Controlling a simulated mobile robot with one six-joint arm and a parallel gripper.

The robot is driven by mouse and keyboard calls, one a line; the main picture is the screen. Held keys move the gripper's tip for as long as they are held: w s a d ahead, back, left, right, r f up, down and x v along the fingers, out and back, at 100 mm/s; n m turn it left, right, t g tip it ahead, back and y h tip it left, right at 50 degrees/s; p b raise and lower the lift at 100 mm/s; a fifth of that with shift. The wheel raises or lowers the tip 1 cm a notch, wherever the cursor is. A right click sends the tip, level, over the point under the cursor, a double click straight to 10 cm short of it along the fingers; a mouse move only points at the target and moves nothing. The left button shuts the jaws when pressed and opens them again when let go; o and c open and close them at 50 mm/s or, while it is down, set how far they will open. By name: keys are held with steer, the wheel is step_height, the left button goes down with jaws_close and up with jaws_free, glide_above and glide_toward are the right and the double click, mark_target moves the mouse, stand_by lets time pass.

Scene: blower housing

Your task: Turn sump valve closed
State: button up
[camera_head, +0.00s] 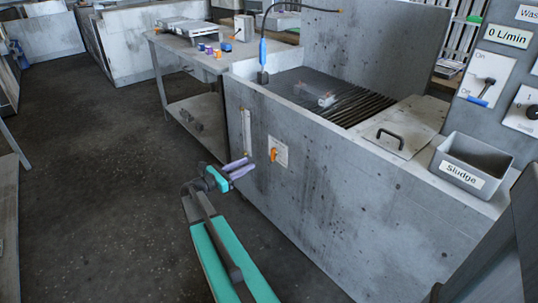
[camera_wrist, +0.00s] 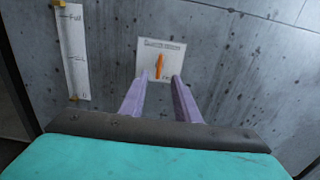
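The sump valve is an orange handle (camera_head: 273,155) on a white plate (camera_head: 281,149) on the front wall of the grey concrete basin. In the wrist view the orange handle (camera_wrist: 159,65) stands nearly upright, tilted slightly, on its plate (camera_wrist: 151,49); small lettering on the plate is hard to read. My gripper (camera_head: 243,167), with pale purple fingers, is left of the valve in the head view. In the wrist view the gripper (camera_wrist: 163,78) is open, its fingertips apart, just below and either side of the handle. It holds nothing; contact cannot be told.
A level gauge (camera_head: 246,132) is on the wall left of the valve. The basin (camera_head: 330,200) has a grate (camera_head: 352,105), a lid with a handle (camera_head: 390,138) and a Sludge bin (camera_head: 470,165) on top. A workbench (camera_head: 190,50) stands behind; the floor left is clear.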

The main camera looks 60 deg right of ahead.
mark_target(271, 152)
steer(key=x, duration=1.3)
steer(key=shift+s+d, duration=0.1)
jaws_close()
